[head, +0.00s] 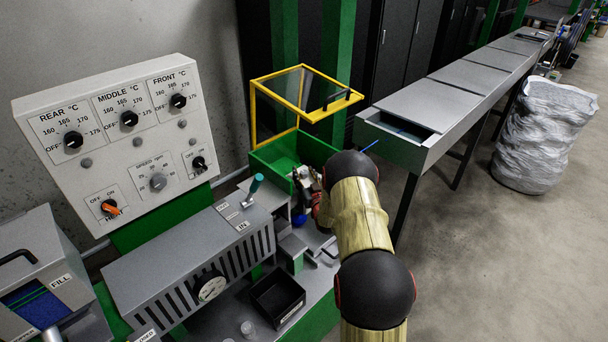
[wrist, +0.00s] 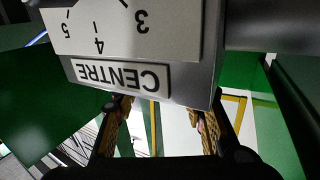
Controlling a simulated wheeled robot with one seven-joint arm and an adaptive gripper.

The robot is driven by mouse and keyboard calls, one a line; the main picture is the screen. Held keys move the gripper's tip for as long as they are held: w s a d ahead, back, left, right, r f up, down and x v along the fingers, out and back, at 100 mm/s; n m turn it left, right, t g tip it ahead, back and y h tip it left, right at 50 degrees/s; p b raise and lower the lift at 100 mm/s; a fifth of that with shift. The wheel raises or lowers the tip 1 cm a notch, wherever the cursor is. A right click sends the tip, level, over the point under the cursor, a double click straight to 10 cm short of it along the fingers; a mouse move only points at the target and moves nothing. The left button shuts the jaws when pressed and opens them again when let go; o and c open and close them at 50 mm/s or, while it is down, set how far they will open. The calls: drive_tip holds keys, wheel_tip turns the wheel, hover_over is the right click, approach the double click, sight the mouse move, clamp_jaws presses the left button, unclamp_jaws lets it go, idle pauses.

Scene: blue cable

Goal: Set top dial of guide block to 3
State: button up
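In the wrist view a grey block with a white scale plate (wrist: 130,30) fills the upper part. Its numerals 3, 4 and 5 appear upside down, above an upside-down label reading CENTRE (wrist: 120,76). It looks like the guide block; no pointer or whole dial knob shows. My gripper (wrist: 160,112) has its two tan fingers spread apart at the bottom, beside the block's label end, with nothing seen between them. In the head view my gripper (head: 308,182) is low at the machine by the green box, mostly hidden by my arm; the block's dial cannot be made out there.
A green box (head: 279,157) with a yellow-framed clear lid standing open is just behind my gripper. A teal-handled lever (head: 256,184) and a vented grey housing (head: 195,255) stand to the left. A control panel (head: 118,135) is further left. A long trough (head: 430,105) runs off right.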

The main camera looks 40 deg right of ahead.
drive_tip(key=shift+c, duration=1.1)
drive_tip(key=c, duration=0.8)
drive_tip(key=shift+d+y+b, duration=0.1)
drive_tip(key=shift+y+b, duration=0.2)
drive_tip(key=shift+f+n+t+y+b, duration=0.1)
drive_tip(key=shift+n+t+y+b, duration=0.35)
drive_tip(key=shift+n+y, duration=0.2)
drive_tip(key=n+y+b, duration=0.1)
drive_tip(key=n+y, duration=0.1)
drive_tip(key=y, duration=0.2)
drive_tip(key=shift+t+b, duration=0.25)
drive_tip(key=shift+b, duration=0.1)
drive_tip(key=shift+n+g+y+b, duration=0.3)
drive_tip(key=shift+n+y+b, duration=0.15)
drive_tip(key=shift+n+y, duration=1.2)
drive_tip(key=shift+n+g+y+b, duration=0.4)
drive_tip(key=shift+n+y, duration=0.6)
drive_tip(key=shift+y, duration=1.1)
